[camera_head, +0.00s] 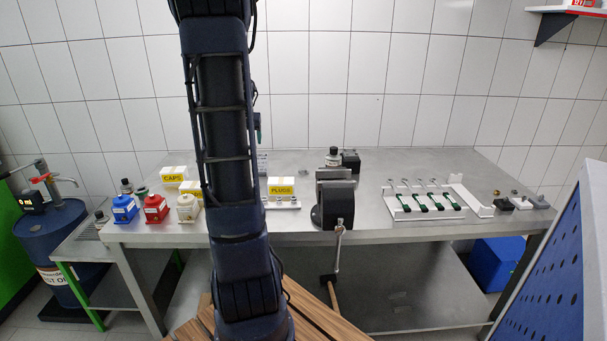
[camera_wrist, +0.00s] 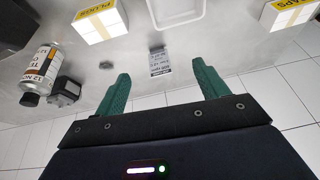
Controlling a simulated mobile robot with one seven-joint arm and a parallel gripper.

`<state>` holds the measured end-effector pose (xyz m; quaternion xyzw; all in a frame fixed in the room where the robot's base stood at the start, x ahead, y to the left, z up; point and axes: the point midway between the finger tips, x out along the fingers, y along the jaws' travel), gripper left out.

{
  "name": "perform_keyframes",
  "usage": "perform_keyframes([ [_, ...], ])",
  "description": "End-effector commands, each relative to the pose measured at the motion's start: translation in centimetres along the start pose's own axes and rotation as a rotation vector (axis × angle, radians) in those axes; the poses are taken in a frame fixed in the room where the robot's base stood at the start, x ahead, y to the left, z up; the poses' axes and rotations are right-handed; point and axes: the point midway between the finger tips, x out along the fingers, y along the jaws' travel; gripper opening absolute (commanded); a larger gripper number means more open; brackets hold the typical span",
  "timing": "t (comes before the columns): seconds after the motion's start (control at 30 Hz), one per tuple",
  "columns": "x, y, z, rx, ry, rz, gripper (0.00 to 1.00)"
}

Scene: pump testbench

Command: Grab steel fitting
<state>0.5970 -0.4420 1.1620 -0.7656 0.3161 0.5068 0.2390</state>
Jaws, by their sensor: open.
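My gripper (camera_wrist: 160,72) has two green fingers, spread apart with nothing between them. In the head view it is mostly hidden behind my arm. A small grey metallic piece (camera_wrist: 106,65) lies on the bench beyond the fingertip on the left in the wrist view, apart from it. It may be the steel fitting, but it is too small to be sure. It seems to match a small grey piece (camera_head: 305,172) on the bench in the head view. A printed label block (camera_wrist: 160,62) shows between the fingertips.
The steel bench (camera_head: 370,215) holds a black vise (camera_head: 335,205), a PLUGS box (camera_head: 281,187), a CAPS box (camera_head: 174,174) and a white rack (camera_head: 400,213) with green-and-black parts. A bottle (camera_wrist: 40,72) and black block (camera_wrist: 65,90) stand near the grey piece. A tiled wall is behind.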

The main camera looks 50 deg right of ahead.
Motion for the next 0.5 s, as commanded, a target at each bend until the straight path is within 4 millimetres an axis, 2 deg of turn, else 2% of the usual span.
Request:
perform_keyframes([
  [0.03, 1.6, 1.6, -1.2, 0.031, -0.002, 0.017, 0.73],
  [0.2, 6.3, 7.0, -4.5, 0.13, 0.003, 0.068, 0.73],
  [0.4, 11.8, 14.0, -7.2, 0.236, 0.01, 0.129, 0.73],
  [0.5, 13.9, 16.9, -7.9, 0.275, 0.014, 0.152, 0.73],
])
